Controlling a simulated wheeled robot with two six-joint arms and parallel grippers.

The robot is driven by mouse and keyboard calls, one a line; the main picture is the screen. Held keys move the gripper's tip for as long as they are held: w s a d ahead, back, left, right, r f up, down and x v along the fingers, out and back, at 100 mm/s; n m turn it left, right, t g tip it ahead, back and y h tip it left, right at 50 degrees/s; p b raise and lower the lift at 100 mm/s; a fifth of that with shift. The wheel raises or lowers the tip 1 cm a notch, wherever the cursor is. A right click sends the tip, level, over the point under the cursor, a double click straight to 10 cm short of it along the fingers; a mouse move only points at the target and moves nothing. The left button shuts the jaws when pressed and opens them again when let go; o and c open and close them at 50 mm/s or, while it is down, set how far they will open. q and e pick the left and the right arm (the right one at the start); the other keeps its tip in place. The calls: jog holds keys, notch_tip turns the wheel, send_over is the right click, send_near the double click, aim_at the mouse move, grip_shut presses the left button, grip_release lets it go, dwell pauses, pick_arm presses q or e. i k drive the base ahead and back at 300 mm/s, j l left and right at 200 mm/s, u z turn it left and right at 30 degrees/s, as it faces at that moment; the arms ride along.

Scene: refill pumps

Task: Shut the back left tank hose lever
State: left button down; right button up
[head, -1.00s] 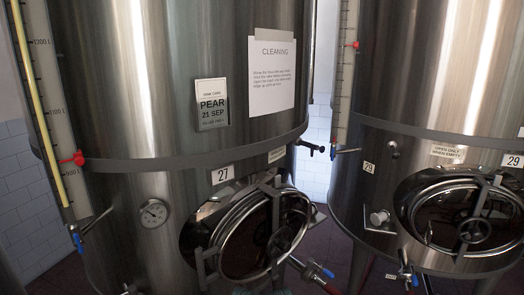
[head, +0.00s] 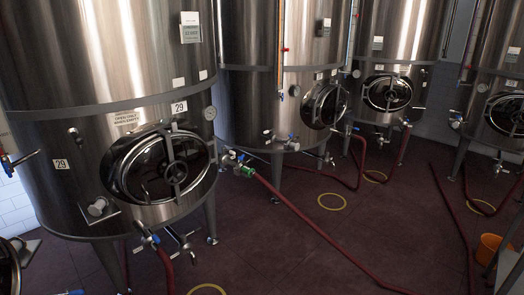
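Several steel tanks stand in the head view. A further tank (head: 400,60) at the back has a blue valve (head: 406,123). Lever positions are too small to tell. Neither gripper is in view.
Red hoses cross the dark floor (head: 270,250). Yellow rings (head: 332,209) lie on it. An orange bucket (head: 488,248) stands beside a metal frame (head: 507,272) at the lower right. Another tank (head: 500,60) stands at the right edge. The middle floor is mostly open.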

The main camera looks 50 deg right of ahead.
aim_at(229, 151)
jog(key=i+l+z, duration=0.2)
jog(key=l+z, duration=0.25)
jog(key=i+l+z, duration=0.25)
jog(key=z, duration=0.2)
jog(key=i+l+z, duration=0.1)
jog(key=i+l, duration=0.3)
jog(key=i+l+z, duration=0.1)
jog(key=i+l, duration=0.3)
jog(key=i, duration=0.2)
jog(key=i+l+z, duration=0.1)
jog(key=i+l, duration=0.25)
jog(key=i, duration=0.15)
